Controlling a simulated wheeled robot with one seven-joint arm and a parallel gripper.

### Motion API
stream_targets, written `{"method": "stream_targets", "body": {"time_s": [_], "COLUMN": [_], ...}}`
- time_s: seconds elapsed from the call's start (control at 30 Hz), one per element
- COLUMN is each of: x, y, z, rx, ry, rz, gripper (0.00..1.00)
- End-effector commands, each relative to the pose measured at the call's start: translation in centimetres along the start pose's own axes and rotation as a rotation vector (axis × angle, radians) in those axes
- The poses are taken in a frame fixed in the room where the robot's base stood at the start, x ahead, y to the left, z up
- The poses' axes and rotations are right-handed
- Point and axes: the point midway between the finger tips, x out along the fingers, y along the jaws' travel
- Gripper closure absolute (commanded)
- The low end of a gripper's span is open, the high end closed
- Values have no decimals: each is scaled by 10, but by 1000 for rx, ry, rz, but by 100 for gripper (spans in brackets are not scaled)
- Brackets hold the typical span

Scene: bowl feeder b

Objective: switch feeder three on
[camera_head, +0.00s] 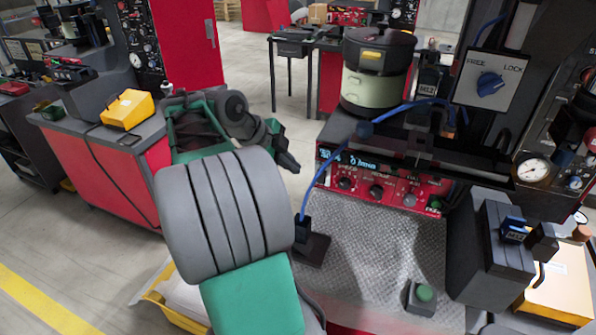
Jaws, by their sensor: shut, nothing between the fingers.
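A bowl feeder (371,90) with a dark top and pale green base stands at the upper middle. Below it is a red control unit (388,187) with a blue lit display at its left, several black knobs and small lettering that I cannot read fully. A small green mark shows at its lower right end. No feeder number is legible. My gripper (291,163) is shut and empty, left of the control unit and apart from it. My grey and green arm covers the area to its lower left.
A blue cable (310,178) loops past the control unit's left side to a small black stand. A green button box (422,297) sits on the metal plate (375,260). A yellow device (127,109) is at left.

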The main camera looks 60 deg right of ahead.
Motion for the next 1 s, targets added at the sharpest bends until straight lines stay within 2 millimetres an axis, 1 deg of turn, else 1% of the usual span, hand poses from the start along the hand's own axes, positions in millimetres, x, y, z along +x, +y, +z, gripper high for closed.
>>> {"method": "stream_targets", "body": {"time_s": [0.27, 0.43, 0.73, 0.87, 1.0], "x": [0, 9, 14, 30, 58], "y": [0, 8, 9, 10, 11], "z": [-1, 3, 4, 3, 3], "rx": [-3, -17, -16, -16, -16], "ry": [0, -6, -6, -4, -4], "rz": [7, 41, 40, 42, 43], "gripper": [100, 100, 100, 100, 100]}}
